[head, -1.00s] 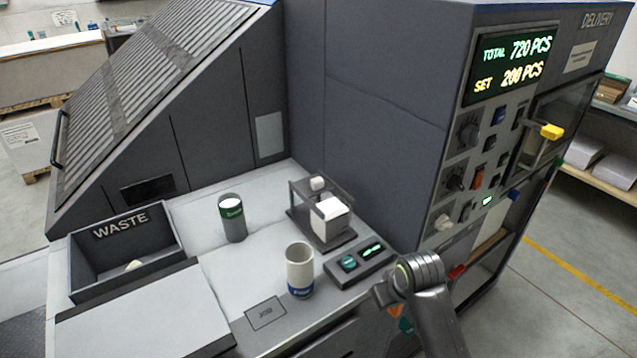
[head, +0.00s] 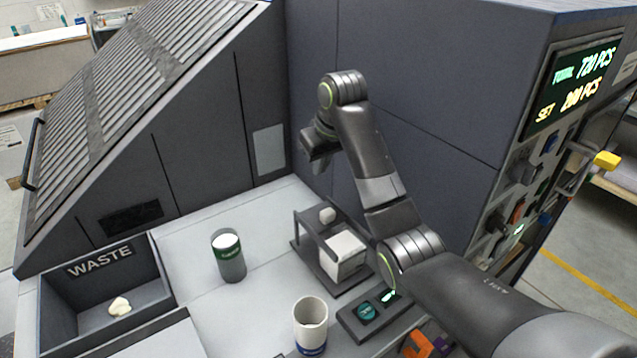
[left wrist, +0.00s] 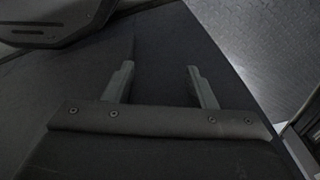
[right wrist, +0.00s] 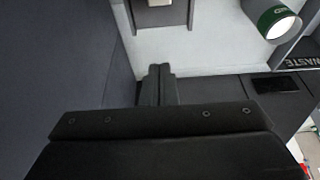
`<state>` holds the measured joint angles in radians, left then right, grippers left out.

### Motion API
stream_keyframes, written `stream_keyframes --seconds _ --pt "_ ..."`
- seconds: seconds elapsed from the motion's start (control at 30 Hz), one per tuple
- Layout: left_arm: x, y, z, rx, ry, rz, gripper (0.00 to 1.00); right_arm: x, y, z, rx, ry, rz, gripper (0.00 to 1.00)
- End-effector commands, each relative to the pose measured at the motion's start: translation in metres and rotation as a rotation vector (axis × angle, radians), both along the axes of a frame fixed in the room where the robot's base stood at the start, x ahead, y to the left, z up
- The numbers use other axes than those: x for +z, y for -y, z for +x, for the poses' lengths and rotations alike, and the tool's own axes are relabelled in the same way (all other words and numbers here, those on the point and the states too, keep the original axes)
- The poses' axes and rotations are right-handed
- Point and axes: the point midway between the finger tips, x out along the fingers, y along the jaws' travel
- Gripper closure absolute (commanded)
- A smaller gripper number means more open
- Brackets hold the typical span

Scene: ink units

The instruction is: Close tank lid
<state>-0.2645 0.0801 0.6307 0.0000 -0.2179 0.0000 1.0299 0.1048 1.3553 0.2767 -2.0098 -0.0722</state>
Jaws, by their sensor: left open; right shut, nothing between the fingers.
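I cannot tell for sure which part is the tank lid. A sloped, ribbed cover (head: 150,80) with a dark handle (head: 32,155) lies on the machine's left side in the head view. A small dark frame (head: 331,250) holding a white block (head: 344,254) and a small white piece stands on the counter. My right gripper (head: 316,162) is shut and empty, in the air above and behind that frame. Its closed fingers (right wrist: 158,84) point toward the counter in the right wrist view. My left gripper (left wrist: 160,68) is open and empty near dark surfaces; the head view does not show it.
A green-labelled can (head: 229,257) and a white cup with a blue band (head: 310,326) stand on the pale counter (head: 190,220). The WASTE bin (head: 65,312) holds a crumpled pale piece. A button panel (head: 372,315) sits below my right arm. A dark wall rises behind.

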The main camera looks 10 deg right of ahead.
Motion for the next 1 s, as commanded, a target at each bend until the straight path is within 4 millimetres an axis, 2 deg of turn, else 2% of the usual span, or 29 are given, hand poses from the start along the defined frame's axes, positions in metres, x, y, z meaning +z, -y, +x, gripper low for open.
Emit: stream_keyframes --seconds 0.27,0.33,0.47,0.63,0.77,1.0 --pt "-0.029 0.0 -0.055 0.015 -0.077 -0.001 0.49 -0.028 -0.003 0.007 0.0 0.0 0.001 1.0" --pt "-0.018 0.0 -0.06 0.017 -0.086 -0.001 0.49 -0.035 -0.005 0.011 -0.001 -0.006 0.001 1.0" --pt "-0.01 0.0 -0.052 0.015 -0.074 0.0 0.49 -0.062 -0.009 0.019 0.0 -0.006 0.002 1.0" --pt "0.001 0.0 -0.024 0.007 -0.031 0.0 0.49 -0.096 -0.013 0.028 0.001 -0.004 0.0 1.0" --pt "0.01 0.0 -0.021 0.006 -0.026 0.0 0.49 -0.091 -0.006 0.014 0.0 0.003 0.001 1.0" --pt "0.019 0.0 -0.033 0.009 -0.044 0.0 0.49 -0.092 0.001 -0.004 -0.001 0.001 0.001 1.0"
